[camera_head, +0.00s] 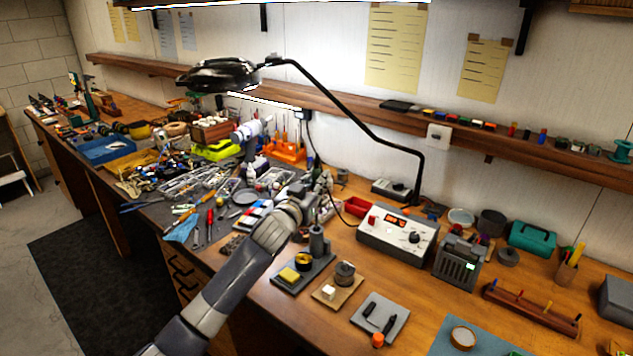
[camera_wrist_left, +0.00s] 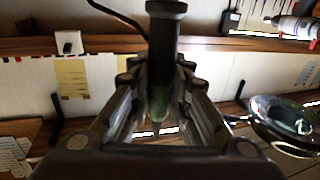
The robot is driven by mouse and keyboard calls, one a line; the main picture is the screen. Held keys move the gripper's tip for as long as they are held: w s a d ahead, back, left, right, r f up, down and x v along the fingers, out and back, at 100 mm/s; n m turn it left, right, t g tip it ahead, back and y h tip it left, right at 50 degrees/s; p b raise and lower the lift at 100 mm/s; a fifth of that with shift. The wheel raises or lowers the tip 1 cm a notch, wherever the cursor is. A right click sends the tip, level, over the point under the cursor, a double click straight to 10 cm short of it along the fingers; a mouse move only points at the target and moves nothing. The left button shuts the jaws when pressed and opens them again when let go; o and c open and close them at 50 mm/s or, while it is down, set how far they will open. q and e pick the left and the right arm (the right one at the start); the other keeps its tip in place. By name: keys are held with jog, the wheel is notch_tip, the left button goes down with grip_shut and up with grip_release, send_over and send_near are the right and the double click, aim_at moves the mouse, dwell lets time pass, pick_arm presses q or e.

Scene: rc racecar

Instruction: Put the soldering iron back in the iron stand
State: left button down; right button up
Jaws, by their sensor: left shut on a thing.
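My left gripper (camera_head: 325,184) is above the workbench, left of the white soldering station (camera_head: 396,238). In the left wrist view, the fingers (camera_wrist_left: 158,112) are shut on a dark, round-handled tool, which looks like the soldering iron (camera_wrist_left: 165,38). Its handle end shows at the top of that view, and its narrowing greenish part lies between the fingers. In the head view the iron is too small to make out. A dark stand (camera_head: 289,289) with a yellow sponge and a round holder sits on the bench, in front of and below the gripper. My right gripper is not in view.
A magnifier lamp (camera_head: 218,76) arches over the bench. Tools crowd the dark mat at left. A shelf runs along the wall.

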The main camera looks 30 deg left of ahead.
pick_arm(q)
jog(key=shift+f+b, duration=2.6)
jog(key=shift+f, duration=1.4)
jog(key=c, duration=1.4)
grip_release()
jog(key=o, duration=0.4)
